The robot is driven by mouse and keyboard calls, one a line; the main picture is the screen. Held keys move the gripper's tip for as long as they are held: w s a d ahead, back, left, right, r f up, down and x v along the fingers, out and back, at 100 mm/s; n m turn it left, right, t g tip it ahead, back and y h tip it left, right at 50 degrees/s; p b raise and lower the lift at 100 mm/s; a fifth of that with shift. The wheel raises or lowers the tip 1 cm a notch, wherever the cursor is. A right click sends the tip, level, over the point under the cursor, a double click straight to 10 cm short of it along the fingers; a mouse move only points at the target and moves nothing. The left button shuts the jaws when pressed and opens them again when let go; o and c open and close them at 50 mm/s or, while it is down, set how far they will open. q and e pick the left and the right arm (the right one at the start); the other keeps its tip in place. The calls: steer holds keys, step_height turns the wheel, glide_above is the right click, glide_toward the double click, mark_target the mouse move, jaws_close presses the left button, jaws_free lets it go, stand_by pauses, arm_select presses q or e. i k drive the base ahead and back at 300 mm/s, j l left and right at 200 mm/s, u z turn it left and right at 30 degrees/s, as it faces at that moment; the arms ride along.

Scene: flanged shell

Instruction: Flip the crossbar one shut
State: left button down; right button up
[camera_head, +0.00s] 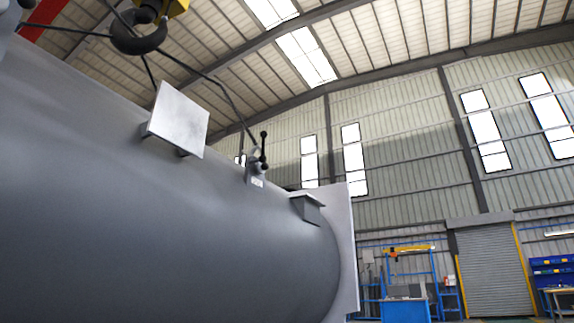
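A large grey shell (150,215) fills the left and lower part of the view, with a pale flat flange (347,240) at its right end. On its upper side stands a small grey fitting (256,178) with a pale label. A dark bar with ball ends (263,150), which looks like the crossbar, stands roughly upright on it. To the left, a tilted square plate (180,120) stands off the shell on short brackets. To the right is a grey box with a pale, flat top (308,207). Neither of my grippers is in view.
A dark crane hook (140,40) hangs at the upper left, with dark slings running down behind the shell. Far back on the right are a blue frame and cabinet (405,309), a roller door (495,270) and a workbench (556,292).

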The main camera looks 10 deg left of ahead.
mark_target(263, 144)
steer(key=i+j+z, duration=0.15)
steer(key=i, duration=0.8)
